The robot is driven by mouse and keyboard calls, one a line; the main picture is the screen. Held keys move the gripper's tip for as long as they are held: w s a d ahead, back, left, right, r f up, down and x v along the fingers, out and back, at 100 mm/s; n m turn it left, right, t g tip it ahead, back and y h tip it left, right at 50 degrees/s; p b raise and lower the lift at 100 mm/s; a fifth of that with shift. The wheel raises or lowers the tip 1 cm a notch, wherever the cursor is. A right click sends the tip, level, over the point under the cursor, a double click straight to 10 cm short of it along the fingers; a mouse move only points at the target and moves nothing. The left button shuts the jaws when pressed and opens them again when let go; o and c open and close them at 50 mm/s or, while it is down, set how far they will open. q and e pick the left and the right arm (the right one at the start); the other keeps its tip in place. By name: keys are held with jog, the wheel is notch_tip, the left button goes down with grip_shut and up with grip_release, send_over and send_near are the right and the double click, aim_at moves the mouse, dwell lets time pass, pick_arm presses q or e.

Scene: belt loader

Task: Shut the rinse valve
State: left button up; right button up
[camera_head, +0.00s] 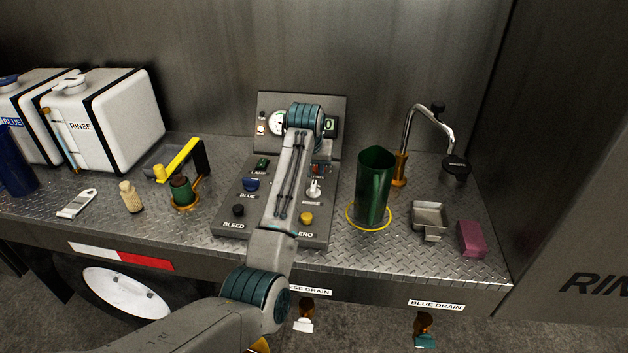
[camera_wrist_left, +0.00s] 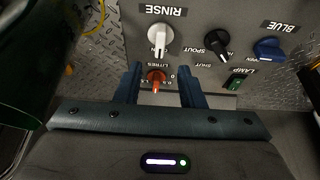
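The rinse valve is a white round knob (camera_head: 313,192) with a narrow handle on the sloped grey control panel. In the left wrist view the knob (camera_wrist_left: 160,38) sits beside the RINSE label, its handle pointing down the picture. My left gripper (camera_wrist_left: 161,74) is open and empty. Its two dark blue fingers lie either side of the red litres pointer (camera_wrist_left: 156,80), with the tips just short of the knob. In the head view my arm crosses the panel and hides most of the gripper (camera_head: 319,168). My right gripper is in neither view.
A black SPOUT knob (camera_wrist_left: 216,44), a BLUE knob (camera_wrist_left: 268,48) and a green LAMP switch (camera_wrist_left: 234,85) are close by. A green jug (camera_head: 375,187) stands right of the panel, inside a yellow ring. A chrome spout (camera_head: 425,112) is behind it. A RINSE tank (camera_head: 100,125) stands left.

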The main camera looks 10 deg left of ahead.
aim_at(313, 186)
pick_arm(q)
jog(key=x, duration=0.2)
jog(key=p+x, duration=0.1)
jog(key=x, duration=0.1)
jog(key=shift+s+f, duration=0.15)
jog(key=shift+s, duration=0.05)
jog(key=p+x, duration=0.1)
jog(key=x, duration=0.3)
jog(key=shift+w, duration=0.15)
jog(key=shift+f, duration=0.2)
jog(key=shift+w+f, duration=0.1)
grip_shut()
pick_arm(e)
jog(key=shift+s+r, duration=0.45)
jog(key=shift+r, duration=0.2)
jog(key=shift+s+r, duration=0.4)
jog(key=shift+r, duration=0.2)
